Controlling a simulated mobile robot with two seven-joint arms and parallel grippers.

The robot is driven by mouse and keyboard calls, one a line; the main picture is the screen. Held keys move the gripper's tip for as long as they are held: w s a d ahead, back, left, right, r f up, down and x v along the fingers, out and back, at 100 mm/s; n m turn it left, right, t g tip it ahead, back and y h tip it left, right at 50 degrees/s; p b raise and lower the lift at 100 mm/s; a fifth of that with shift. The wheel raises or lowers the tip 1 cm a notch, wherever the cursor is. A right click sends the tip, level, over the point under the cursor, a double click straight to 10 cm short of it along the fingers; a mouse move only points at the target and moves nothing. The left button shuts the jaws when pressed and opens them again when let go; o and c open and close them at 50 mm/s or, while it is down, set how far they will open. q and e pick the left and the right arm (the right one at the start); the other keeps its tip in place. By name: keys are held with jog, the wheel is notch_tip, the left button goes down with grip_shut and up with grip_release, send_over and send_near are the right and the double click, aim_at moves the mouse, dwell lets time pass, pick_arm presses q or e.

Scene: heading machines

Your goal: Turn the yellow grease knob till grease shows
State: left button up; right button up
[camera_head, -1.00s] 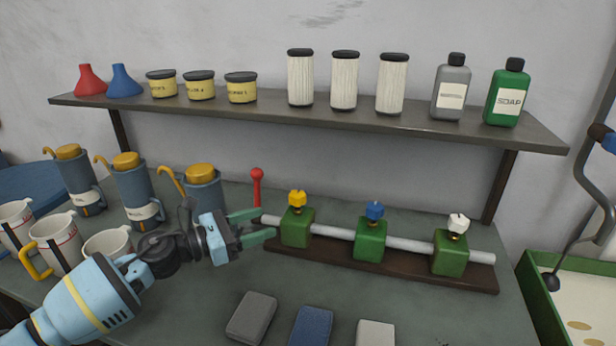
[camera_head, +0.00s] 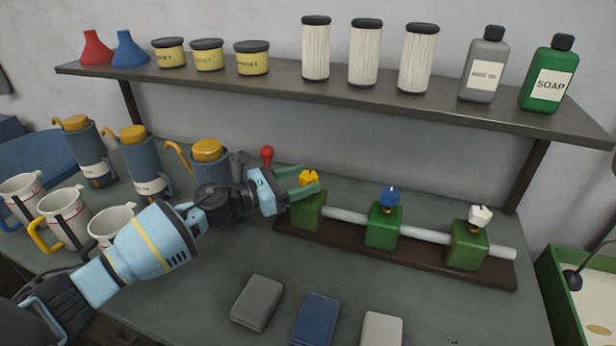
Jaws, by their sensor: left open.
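The yellow grease knob (camera_head: 308,179) sits on top of the leftmost green block (camera_head: 307,212) of a pipe rig on the bench. My left gripper (camera_head: 305,184) is open, with its green fingers reaching to the yellow knob from the left. One finger passes behind or beside the knob and the other in front, over the top of the block. I cannot tell whether the fingers touch the knob. No grease is visible around it. My right gripper is not in view.
A blue knob (camera_head: 390,196) and a white knob (camera_head: 481,215) sit on the other green blocks along the pipe. A red-topped lever (camera_head: 267,155) stands behind my left gripper. The shelf (camera_head: 340,95) runs above. Grey, blue and white pads lie in front.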

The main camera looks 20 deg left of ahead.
pick_arm(q)
jog(key=shift+x, duration=1.1)
